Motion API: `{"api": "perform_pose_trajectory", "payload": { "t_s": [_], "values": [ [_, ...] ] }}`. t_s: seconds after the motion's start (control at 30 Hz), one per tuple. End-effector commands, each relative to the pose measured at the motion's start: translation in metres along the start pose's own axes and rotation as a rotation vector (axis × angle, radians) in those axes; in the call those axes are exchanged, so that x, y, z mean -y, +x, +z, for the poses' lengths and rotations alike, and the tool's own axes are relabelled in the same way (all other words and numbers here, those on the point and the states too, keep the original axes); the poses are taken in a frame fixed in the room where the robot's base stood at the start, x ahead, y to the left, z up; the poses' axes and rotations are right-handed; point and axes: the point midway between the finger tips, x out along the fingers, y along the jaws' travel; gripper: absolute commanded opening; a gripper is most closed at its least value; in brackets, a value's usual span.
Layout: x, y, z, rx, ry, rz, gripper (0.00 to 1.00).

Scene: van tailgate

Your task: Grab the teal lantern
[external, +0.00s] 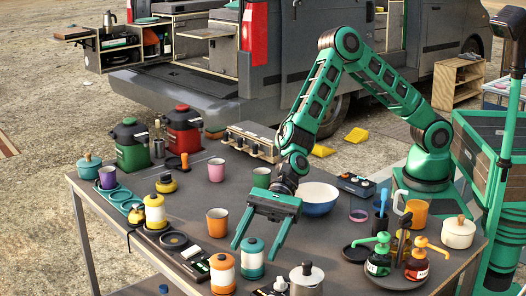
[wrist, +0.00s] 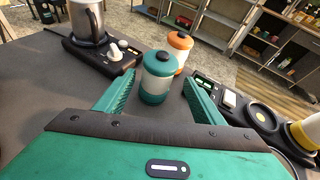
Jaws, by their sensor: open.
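The teal lantern (external: 251,259) stands upright on the dark table near its front edge; it has a teal cap and base with a pale middle band. My gripper (external: 258,250) is open and reaches down over it, one finger on either side in the picture. In the wrist view the teal lantern (wrist: 157,77) shows between the two fingertips (wrist: 158,88), with a gap on both sides. I see no finger touching it. How deep it sits between the fingers I cannot tell.
An orange lantern (external: 222,273) stands close beside it, just beyond it in the wrist view (wrist: 180,46). A steel pot (external: 306,279) stands to the right. An orange cup (external: 217,222) and a blue bowl (external: 318,199) are behind. A black device (external: 193,263) lies left.

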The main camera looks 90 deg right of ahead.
Motion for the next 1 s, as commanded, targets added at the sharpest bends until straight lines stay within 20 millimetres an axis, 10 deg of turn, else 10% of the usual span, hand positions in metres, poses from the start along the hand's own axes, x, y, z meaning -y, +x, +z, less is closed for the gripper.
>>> {"api": "perform_pose_trajectory", "payload": {
  "t_s": [0.53,0.77,1.0],
  "values": [
    [-0.004,0.038,0.0,0.001,-0.001,0.0,0.62],
    [-0.004,0.038,0.0,0.001,-0.001,0.0,0.15],
    [-0.004,0.037,0.001,0.002,-0.001,0.0,0.15]
  ]
}}
